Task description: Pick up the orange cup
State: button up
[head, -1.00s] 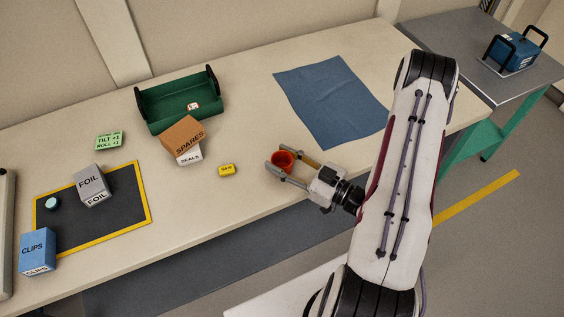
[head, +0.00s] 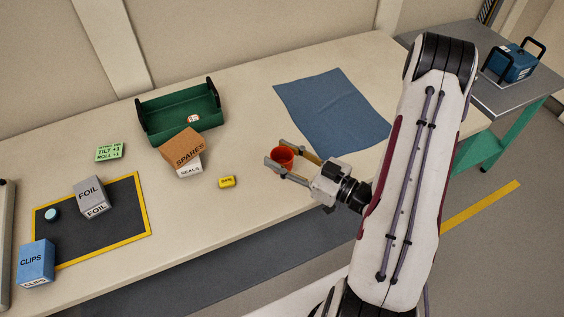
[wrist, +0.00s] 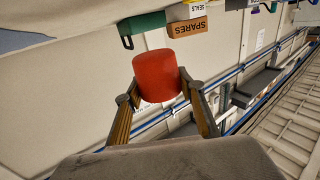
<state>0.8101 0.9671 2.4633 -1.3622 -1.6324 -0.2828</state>
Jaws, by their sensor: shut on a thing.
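The orange cup (head: 285,154) is a small red-orange cup near the front part of the bench, right of the small yellow box. My gripper (head: 278,157) reaches it from the right, with one finger on each side of the cup, and is shut on it. In the wrist view the orange cup (wrist: 156,76) sits between the two fingertips of my gripper (wrist: 158,92). I cannot tell whether the cup's base is clear of the bench top.
The bench (head: 235,222) also bears a green tray (head: 164,112), a spares box (head: 183,147), a small yellow box (head: 227,182), a blue cloth (head: 333,110), a foil box (head: 91,195) and a clips box (head: 36,262). The bench front around the cup is clear.

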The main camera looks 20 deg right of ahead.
aim_at(282, 148)
jog(key=shift+r, duration=1.55)
